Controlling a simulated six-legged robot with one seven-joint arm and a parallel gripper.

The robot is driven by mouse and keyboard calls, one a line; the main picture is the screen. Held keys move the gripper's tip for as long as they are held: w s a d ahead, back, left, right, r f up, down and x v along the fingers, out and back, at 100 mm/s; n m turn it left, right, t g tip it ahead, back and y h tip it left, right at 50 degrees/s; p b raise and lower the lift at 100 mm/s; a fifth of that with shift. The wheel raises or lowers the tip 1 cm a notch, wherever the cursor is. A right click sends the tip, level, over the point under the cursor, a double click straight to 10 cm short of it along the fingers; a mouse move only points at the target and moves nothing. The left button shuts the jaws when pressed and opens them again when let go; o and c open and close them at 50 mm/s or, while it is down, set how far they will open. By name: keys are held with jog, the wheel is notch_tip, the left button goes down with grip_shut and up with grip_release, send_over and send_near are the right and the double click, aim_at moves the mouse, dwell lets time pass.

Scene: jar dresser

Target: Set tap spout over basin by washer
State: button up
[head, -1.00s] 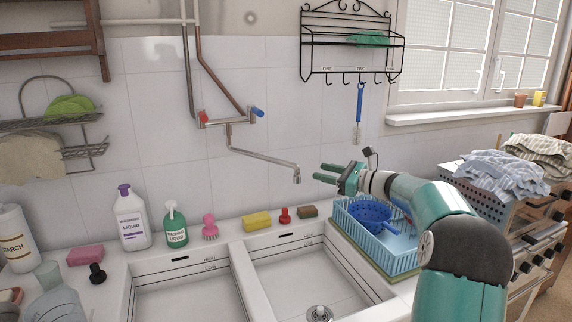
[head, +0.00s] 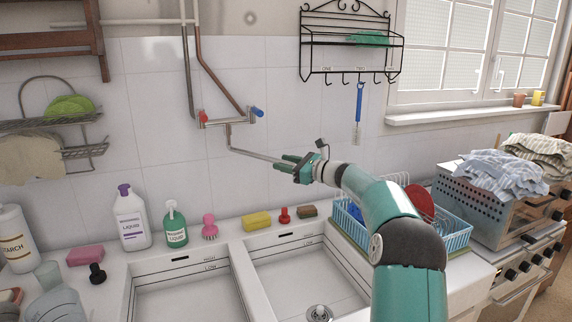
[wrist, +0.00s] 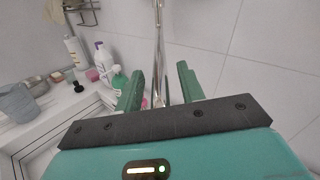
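The wall tap (head: 230,120) has a red and a blue handle and a thin metal spout (head: 255,155) reaching right from the wall. My gripper (head: 289,161) is at the spout's outer end, which it partly hides in the head view. In the wrist view the spout (wrist: 162,60) runs between my two separated fingers (wrist: 162,88), with gaps on both sides. Contact cannot be made out. Below are the left basin (head: 190,297) and the right basin (head: 300,277). The spout end lies above the back of the right basin. I cannot clearly identify a washer.
A blue dish rack (head: 455,240) with dishes stands right of the basins. A yellow sponge (head: 256,220), a pink brush (head: 209,228), a green bottle (head: 174,226) and a white bottle (head: 131,220) line the back ledge. A wire shelf (head: 350,45) hangs above.

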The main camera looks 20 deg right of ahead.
grip_shut()
jog(key=shift+a, duration=0.2)
